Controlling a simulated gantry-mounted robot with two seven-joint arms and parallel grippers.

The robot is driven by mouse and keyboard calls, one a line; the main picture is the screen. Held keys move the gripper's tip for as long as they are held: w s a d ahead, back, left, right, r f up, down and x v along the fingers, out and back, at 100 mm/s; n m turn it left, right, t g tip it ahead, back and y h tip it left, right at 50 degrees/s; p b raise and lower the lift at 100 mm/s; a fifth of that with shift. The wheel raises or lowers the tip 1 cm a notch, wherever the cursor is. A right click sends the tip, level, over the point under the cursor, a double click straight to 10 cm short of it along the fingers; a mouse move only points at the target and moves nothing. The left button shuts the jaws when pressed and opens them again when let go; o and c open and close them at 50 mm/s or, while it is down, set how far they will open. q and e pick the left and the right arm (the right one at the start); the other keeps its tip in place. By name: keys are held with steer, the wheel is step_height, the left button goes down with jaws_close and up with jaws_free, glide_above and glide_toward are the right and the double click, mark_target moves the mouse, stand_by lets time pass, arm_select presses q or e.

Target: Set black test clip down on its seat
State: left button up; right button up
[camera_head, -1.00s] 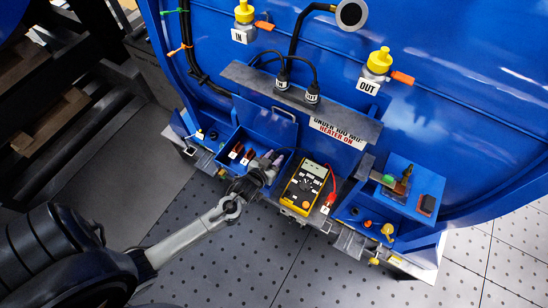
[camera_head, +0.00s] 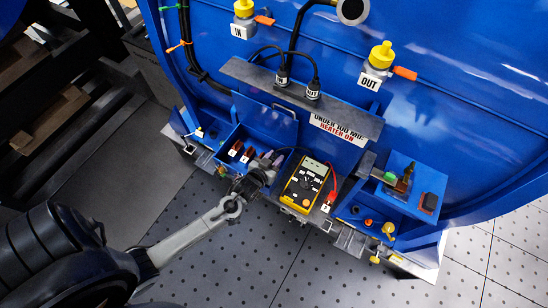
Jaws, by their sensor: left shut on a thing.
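My left gripper (camera_head: 256,181) reaches in from the lower left to the front edge of the open blue box. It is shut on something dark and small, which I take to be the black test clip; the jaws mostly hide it. A thin dark lead (camera_head: 292,149) arcs from near the gripper towards the yellow multimeter (camera_head: 303,187), which stands just to the right. I cannot make out the clip's seat, or whether the clip touches it. My right gripper is not in view.
The blue box (camera_head: 228,146) behind the gripper holds dark red and grey pieces. A red lead (camera_head: 334,186) runs down the multimeter's right side. Further right is a blue holder (camera_head: 418,180) with small coloured parts. Dotted grey floor (camera_head: 220,260) lies open in front.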

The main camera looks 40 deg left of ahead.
arm_select(q)
steer(key=shift+f, duration=0.55)
steer(key=o, duration=1.1)
steer(key=shift+a+r, duration=0.1)
steer(key=shift+s+d+r, duration=0.1)
steer(key=shift+s+d, duration=0.1)
steer(key=shift+a+v, duration=0.15)
steer(key=shift+v, duration=2.45)
steer(key=shift+a+v, duration=0.15)
steer(key=shift+v, duration=2.4)
steer(key=shift+s, duration=0.15)
